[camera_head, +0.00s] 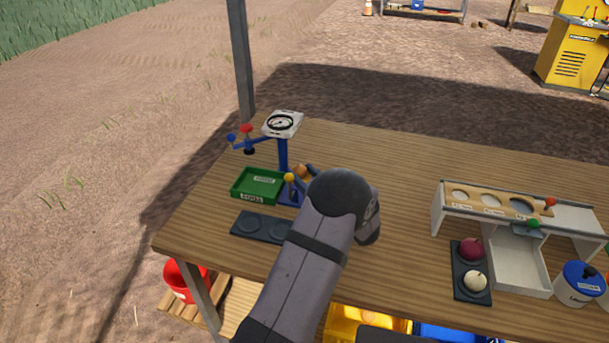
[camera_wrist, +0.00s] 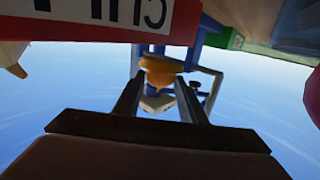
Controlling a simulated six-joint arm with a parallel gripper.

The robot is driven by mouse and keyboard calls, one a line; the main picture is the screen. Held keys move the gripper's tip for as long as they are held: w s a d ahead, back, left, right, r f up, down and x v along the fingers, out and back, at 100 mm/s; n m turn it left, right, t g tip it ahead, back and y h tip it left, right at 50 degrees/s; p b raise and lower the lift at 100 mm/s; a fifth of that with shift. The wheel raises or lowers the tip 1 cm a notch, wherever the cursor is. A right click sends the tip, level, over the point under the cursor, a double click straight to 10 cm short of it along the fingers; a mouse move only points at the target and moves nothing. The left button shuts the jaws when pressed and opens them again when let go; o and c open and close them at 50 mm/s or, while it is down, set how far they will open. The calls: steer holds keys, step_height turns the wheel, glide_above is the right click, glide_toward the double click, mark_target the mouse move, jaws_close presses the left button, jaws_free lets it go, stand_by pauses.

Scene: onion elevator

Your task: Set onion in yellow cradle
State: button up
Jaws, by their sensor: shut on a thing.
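The onion (camera_wrist: 160,70), orange-brown, sits between the fingertips of my gripper (camera_wrist: 160,76) in the wrist view. My gripper is shut on it. In the head view a small orange-brown part of the onion (camera_head: 300,170) shows beside the blue post, just past my wrist. My arm hides most of my gripper there. A tan board (camera_head: 490,202) with three round openings lies on the white stand at right, away from my gripper. Its labels are too small to read, and I cannot tell which opening, if any, is the yellow cradle.
A green tray (camera_head: 257,186) and dark two-recess tray (camera_head: 261,228) lie left. Red (camera_head: 470,249) and white (camera_head: 475,281) onions sit right. The table's middle is clear.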

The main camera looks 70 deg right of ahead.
stand_by(0.4)
steer(key=o, duration=1.1)
steer(key=shift+o, duration=0.2)
